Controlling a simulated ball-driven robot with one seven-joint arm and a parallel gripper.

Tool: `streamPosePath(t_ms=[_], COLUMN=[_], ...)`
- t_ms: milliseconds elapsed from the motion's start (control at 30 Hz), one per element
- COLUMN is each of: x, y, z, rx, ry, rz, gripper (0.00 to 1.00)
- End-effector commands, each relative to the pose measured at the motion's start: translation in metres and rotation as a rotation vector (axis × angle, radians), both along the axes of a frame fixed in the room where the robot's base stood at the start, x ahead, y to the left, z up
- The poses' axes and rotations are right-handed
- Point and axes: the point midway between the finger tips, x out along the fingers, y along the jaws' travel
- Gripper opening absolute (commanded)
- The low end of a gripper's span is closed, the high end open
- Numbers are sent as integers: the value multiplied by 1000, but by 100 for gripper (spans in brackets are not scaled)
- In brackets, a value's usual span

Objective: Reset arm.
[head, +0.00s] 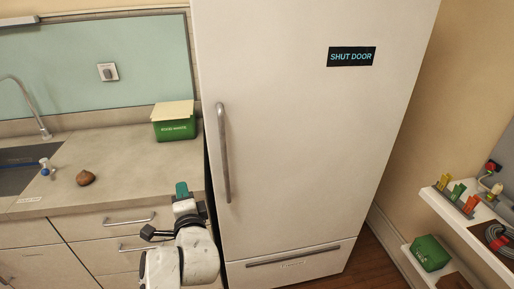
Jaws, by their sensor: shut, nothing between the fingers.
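My arm rises from the bottom of the head view, in front of the counter drawers and just left of the fridge. My gripper (182,189), with teal at its tip, is at the upper end of the arm, near the counter's front edge. It is shut and empty, and apart from the fridge handle (224,152). The individual fingers are too small to make out.
The tall white fridge (300,130) is closed and bears a "SHUT DOOR" sign (351,57). On the counter (120,170) are a green food waste box (174,129) and a brown lump (85,178). Wall shelves (460,220) with small items stand at right.

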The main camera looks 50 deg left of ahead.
Motion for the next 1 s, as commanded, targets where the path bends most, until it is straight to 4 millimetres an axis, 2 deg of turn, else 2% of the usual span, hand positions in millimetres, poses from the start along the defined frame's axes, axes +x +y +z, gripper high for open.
streamPosePath(t_ms=[200, 267, 367, 467, 567, 700, 833, 1000], x=[4, 13, 42, 83, 121, 163, 189, 201], y=[-3, -10, -36, -79, -131, -212, -293, -405], z=[-2, -7, -23, -47, -73, -108, -138, -172], rx=[-6, -24, -84, -182, -301, -472, -637, -856], ry=[-4, -16, -58, -116, -176, -239, -278, -292], rz=[-4, -13, -42, -82, -119, -163, -192, -210], gripper=[0, 0, 0, 0, 0, 0, 0, 0])
